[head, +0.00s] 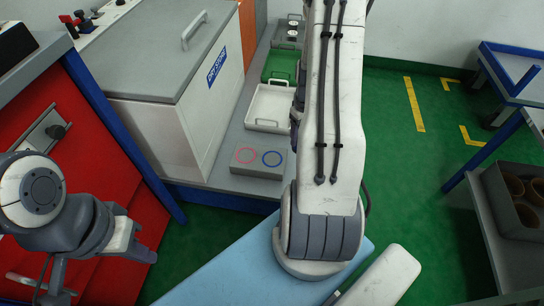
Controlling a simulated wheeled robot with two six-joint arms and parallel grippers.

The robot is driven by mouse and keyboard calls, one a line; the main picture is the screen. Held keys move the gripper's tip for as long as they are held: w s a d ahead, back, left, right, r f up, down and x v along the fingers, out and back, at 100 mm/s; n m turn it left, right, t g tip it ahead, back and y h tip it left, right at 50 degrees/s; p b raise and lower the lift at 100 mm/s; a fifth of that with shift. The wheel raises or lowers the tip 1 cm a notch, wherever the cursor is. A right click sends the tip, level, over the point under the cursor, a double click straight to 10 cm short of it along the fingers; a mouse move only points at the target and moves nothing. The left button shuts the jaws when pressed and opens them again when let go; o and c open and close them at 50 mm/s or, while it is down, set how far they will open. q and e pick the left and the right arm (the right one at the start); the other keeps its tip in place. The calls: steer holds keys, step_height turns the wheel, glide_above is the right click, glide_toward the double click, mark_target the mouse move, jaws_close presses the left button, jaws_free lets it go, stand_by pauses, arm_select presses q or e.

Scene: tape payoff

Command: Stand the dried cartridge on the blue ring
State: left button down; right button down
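The blue ring (272,158) is marked on top of a low grey block (258,171), beside a red ring (246,155). Nothing stands on either ring. I cannot make out the dried cartridge in the head view. My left gripper (138,250) is at the lower left, well apart from the block and in front of the red cabinet. Its fingers are too small and edge-on to tell whether they are open. My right arm crosses the middle of the view just right of the block. Its gripper is not visible.
A white tray (270,104) and a green tray (281,67) lie behind the block. A bin (505,205) holding brown round items is at right. Green floor lies between.

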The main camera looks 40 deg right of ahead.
steer(key=w+a+f+b, duration=0.1)
steer(key=w+f, duration=0.1)
steer(key=f, duration=0.1)
steer(key=w+a+f+b, duration=0.2)
steer(key=w+f, duration=0.1)
steer(key=w+a+f+b, duration=0.2)
steer(key=w+f, duration=0.1)
steer(key=shift+f, duration=0.3)
steer(key=shift+f, duration=0.1)
steer(key=shift+f, duration=0.15)
steer(key=shift+c, duration=0.5)
jaws_free()
